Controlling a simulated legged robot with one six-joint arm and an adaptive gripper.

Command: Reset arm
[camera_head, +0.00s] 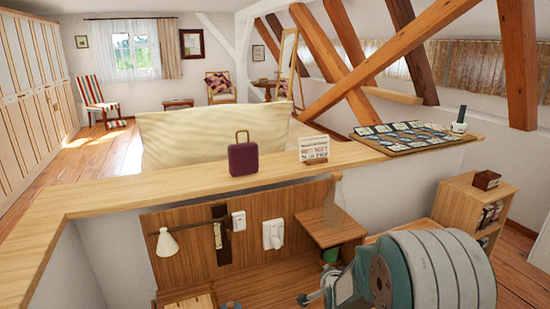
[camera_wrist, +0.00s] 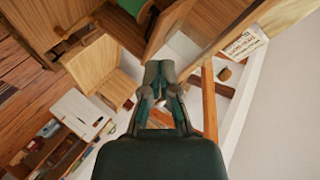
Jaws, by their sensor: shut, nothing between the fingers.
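My gripper (camera_wrist: 158,72) shows in the wrist view with its two fingers together, shut and empty. In the head view my arm is at the lower right, in front of the wooden desk area below the ledge; the fingertips are hard to make out there. In the wrist view a wooden panel edge and a small sign (camera_wrist: 243,43) lie beyond the fingers, to the upper right. I cannot tell how far the fingers are from the wood.
A wooden ledge (camera_head: 95,196) crosses the head view. On it stand a purple case (camera_head: 243,159), a small sign (camera_head: 313,149) and a patterned board (camera_head: 415,137) with a dark bottle (camera_head: 459,122). A wall lamp (camera_head: 166,243) and a low shelf (camera_head: 460,205) are below. Timber braces rise behind.

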